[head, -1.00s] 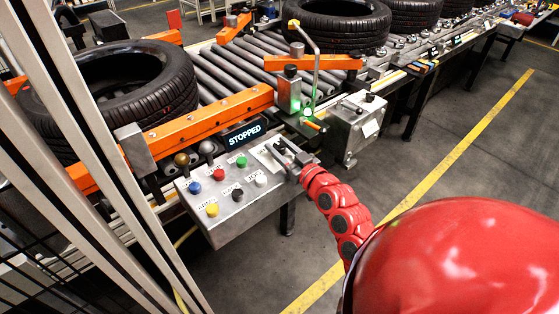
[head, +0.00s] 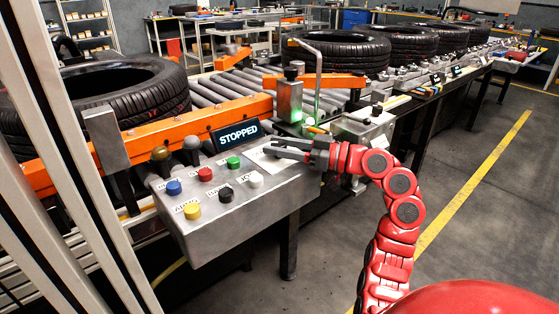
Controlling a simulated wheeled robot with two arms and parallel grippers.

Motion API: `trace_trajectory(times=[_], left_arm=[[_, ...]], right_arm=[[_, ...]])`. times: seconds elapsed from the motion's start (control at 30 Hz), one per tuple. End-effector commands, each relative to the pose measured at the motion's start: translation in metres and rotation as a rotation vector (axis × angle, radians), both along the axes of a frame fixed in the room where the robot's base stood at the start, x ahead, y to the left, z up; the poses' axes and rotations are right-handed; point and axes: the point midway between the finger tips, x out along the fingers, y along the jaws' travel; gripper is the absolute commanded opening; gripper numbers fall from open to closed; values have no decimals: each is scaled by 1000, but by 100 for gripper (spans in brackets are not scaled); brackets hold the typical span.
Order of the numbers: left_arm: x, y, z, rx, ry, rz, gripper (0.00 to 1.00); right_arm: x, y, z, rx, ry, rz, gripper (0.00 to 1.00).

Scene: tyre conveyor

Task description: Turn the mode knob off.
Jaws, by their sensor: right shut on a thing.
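The grey control panel (head: 250,205) stands in front of the conveyor. It carries blue, red, green, yellow, black and white buttons and two ball-topped levers. My right gripper (head: 287,148) reaches in from the right over the white label plate (head: 265,159) at the panel's right end. Its dark fingers are shut at the mode knob, which they and the hand hide, so I cannot see which way the knob points. My left gripper is not in view.
Large black tyres (head: 338,50) lie on the roller conveyor (head: 235,88), one of them at the left. Orange guide bars (head: 190,125) run behind the panel. A pale frame post (head: 45,130) stands at the left. The floor at the right is clear.

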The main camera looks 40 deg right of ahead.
Motion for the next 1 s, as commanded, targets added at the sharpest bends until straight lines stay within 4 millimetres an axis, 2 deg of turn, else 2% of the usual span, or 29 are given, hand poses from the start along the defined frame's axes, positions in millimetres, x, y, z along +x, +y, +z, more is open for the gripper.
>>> trace_trajectory(times=[0.03,0.2,0.7,0.73,0.87,1.0], left_arm=[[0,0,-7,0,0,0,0],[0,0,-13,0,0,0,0],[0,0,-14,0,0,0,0],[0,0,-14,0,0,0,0],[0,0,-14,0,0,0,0],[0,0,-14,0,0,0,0]], right_arm=[[0,0,-4,0,1,19,0],[0,1,-2,-1,2,61,0],[0,0,0,1,1,76,0],[0,0,0,1,1,76,52],[0,0,0,1,1,75,75],[0,0,0,1,1,74,76]])
